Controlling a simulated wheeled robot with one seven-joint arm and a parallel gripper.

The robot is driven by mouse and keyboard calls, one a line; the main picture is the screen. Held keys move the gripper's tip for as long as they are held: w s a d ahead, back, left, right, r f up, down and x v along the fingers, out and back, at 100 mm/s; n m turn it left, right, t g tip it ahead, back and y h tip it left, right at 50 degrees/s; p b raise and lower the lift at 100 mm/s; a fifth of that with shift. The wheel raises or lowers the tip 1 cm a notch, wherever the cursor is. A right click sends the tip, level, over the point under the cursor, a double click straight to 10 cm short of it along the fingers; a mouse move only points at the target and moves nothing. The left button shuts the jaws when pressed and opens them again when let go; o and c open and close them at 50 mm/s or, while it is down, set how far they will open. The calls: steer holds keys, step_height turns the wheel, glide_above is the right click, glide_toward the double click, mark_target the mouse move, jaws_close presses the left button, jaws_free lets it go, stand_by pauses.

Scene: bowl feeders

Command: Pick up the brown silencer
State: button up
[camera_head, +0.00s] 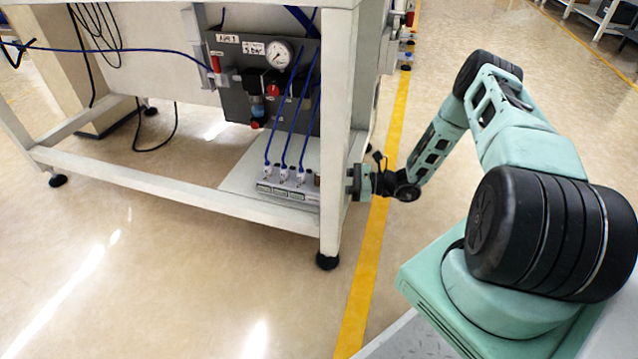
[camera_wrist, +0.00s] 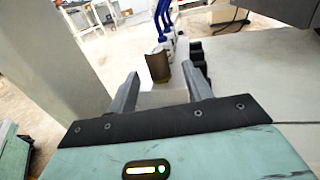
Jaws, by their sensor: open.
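The brown silencer (camera_wrist: 158,66) is a short upright cylinder, seen in the wrist view just beyond and between my fingertips. In the head view a small brown bit of it (camera_head: 317,179) shows at the right end of the valve block (camera_head: 285,188), next to the table leg. My gripper (camera_wrist: 161,84) is open, with one finger on each side of the silencer's line and nothing between them. In the head view my gripper (camera_head: 353,182) is at the right side of the table leg, its fingertips partly hidden by it.
The white table leg (camera_head: 334,130) stands close to my gripper. Blue tubes (camera_head: 287,130) rise from the valve block to a panel with a gauge (camera_head: 279,54). Dark fittings (camera_wrist: 198,58) sit right of the silencer. The floor around the yellow line (camera_head: 368,270) is clear.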

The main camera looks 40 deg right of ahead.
mark_target(319, 181)
steer(key=shift+r+b+x, duration=0.15)
steer(key=shift+b+x, duration=0.25)
steer(key=shift+x, duration=0.55)
steer(key=shift+r+b+x, duration=0.15)
steer(key=shift+b+x, duration=0.25)
steer(key=shift+x, duration=0.55)
steer(key=shift+s, duration=0.1)
jaws_close()
